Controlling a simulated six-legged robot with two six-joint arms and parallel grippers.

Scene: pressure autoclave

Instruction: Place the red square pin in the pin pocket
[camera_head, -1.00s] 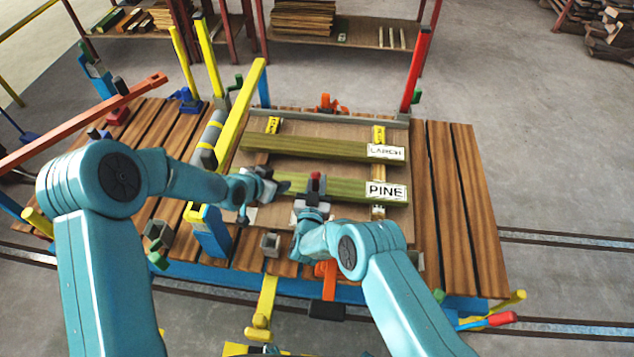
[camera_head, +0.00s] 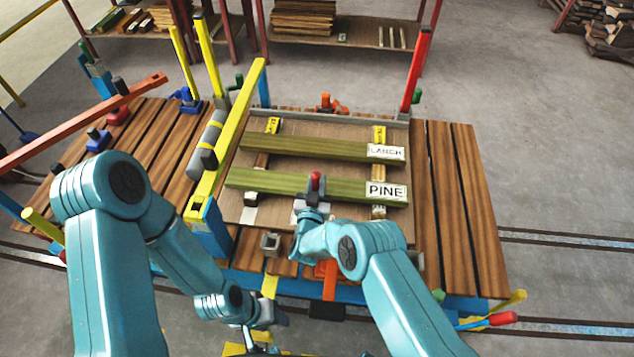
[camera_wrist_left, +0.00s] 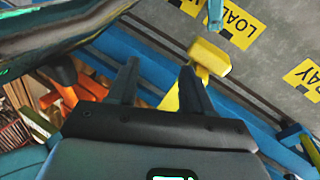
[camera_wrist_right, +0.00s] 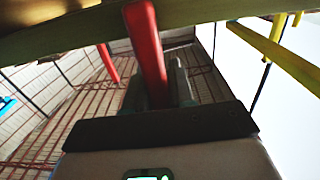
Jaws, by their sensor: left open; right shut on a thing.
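The red square pin (camera_head: 316,180) stands in the jaws of my right gripper (camera_head: 311,200), in front of the PINE board. In the right wrist view the red pin (camera_wrist_right: 148,50) rises between the fingers of the right gripper (camera_wrist_right: 157,85), which is shut on it. My left gripper (camera_head: 275,318) is open and empty, low in front of the table. Its spread fingers also show in the left wrist view (camera_wrist_left: 160,80). A small grey square socket (camera_head: 270,243) sits on the table's front part; I cannot tell whether it is the pin pocket.
The PINE board (camera_head: 270,184) and the LARCH board (camera_head: 310,147) lie across the tray. A yellow bar (camera_head: 236,115) and a grey roller (camera_head: 208,140) flank them at left. A red post (camera_head: 416,70) stands at the back right. The right planks (camera_head: 455,200) are clear.

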